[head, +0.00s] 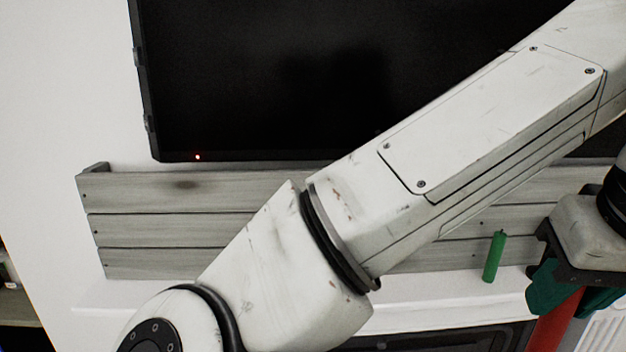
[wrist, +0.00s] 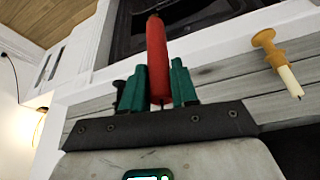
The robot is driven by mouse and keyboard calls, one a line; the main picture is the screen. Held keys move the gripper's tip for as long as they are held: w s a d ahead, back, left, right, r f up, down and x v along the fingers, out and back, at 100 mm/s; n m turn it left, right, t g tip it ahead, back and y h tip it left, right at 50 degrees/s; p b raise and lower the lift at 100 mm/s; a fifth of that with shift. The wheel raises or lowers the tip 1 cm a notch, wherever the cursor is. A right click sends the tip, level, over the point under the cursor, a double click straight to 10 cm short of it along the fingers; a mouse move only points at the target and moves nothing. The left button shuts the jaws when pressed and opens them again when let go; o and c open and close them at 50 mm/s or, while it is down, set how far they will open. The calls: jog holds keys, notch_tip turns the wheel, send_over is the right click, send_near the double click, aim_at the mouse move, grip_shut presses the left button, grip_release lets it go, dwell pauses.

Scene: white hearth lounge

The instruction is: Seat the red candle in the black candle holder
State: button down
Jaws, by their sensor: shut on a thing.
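My gripper (head: 572,294) is at the right edge of the head view, over the white mantel. Its green fingers are shut on the red candle (head: 556,324), whose lower part runs out of the picture. In the wrist view my gripper (wrist: 159,80) has the red candle (wrist: 157,50) between its fingers, with its length reaching out past the tips. A small dark shape (wrist: 118,92) shows just beside the left finger in the wrist view; I cannot tell whether it is the black candle holder. No black holder shows clearly in the head view.
A green candle (head: 494,257) stands on the mantel (head: 420,314), left of my gripper. A yellow holder with a pale candle (wrist: 278,62) is at the right in the wrist view. Grey wooden planks (head: 165,225) and a black screen (head: 270,80) are behind.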

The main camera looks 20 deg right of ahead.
jog(key=w+a+f+n+y, duration=0.1)
jog(key=w+a+f+n, duration=0.1)
jog(key=w+f, duration=0.45)
jog(key=w+a+f+n, duration=0.1)
jog(key=w+a+f, duration=0.15)
jog(key=f, duration=0.65)
jog(key=w+a+f+n+y, duration=0.1)
jog(key=w+a+f+n, duration=0.1)
jog(key=w+f, duration=0.5)
jog(key=s+a+f, duration=0.2)
jog(key=f, duration=1.1)
jog(key=s+a+f+n, duration=0.1)
jog(key=s+a+f, duration=0.1)
jog(key=f, duration=1.2)
jog(key=shift+a+t, duration=0.3)
jog(key=shift+a, duration=0.3)
jog(key=shift+s+d, duration=0.1)
